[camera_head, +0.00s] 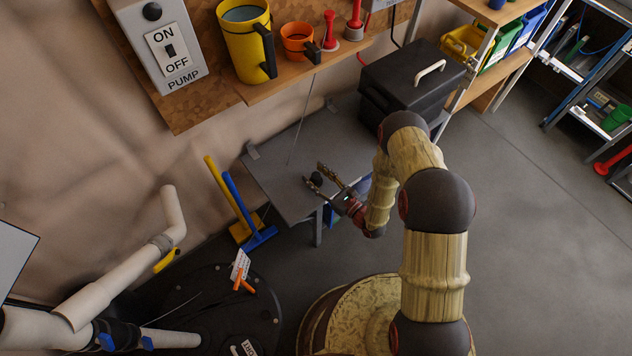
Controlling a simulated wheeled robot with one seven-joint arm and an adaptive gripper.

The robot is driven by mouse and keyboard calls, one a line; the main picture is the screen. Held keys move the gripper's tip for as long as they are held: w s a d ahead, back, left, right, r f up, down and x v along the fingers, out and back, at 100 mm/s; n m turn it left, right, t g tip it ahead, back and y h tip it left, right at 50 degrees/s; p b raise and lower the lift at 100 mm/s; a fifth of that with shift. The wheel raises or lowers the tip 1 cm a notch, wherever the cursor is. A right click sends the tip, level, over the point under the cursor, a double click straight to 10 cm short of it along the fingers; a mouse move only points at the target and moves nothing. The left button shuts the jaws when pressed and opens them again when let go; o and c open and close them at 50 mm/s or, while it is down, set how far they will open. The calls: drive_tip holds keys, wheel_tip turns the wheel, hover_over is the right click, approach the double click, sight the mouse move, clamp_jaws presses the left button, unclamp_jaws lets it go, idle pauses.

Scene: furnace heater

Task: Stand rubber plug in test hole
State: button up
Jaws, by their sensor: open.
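A small black round thing (316,179), which looks like the rubber plug, shows at the front part of the grey table (283,160). My gripper (314,174) is open, with its fingers pointing left over the table's front edge. The black thing appears between or just beyond its fingertips. I cannot tell whether the fingers touch it, or how high they are above the table. I cannot make out the test hole. A pale elbow pipe (172,212) with a grey band and a yellow handle (165,261) stands at the lower left.
A black case (408,80) stands at the table's back right. A wooden shelf (280,88) above holds a yellow jug (243,40) and an orange cup (297,42). A black round lid (215,308) with an orange-handled valve (243,282) lies lower left.

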drive_tip(key=c, duration=0.3)
clamp_jaws()
idle(0.5)
